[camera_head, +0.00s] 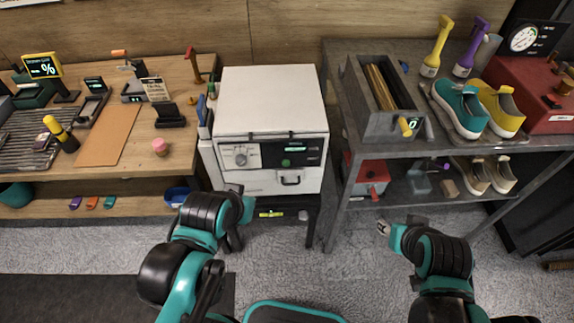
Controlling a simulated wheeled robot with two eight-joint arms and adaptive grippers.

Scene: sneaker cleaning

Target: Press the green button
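A small green button (286,162) sits on the dark panel at the front of a white box-shaped machine (270,100). My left gripper (238,190) is in front of the machine's lower left, below and left of the button. My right gripper (383,228) is right of the machine, low in front of the grey shelf. Both grippers are small in view, and their finger openings are unclear.
A wooden bench (180,150) with tools stands left of the machine. A grey metal shelf (450,147) stands at the right, with a grey bin (366,122), a teal sneaker (458,105) and a yellow sneaker (497,108). Open carpet lies in front of the machine.

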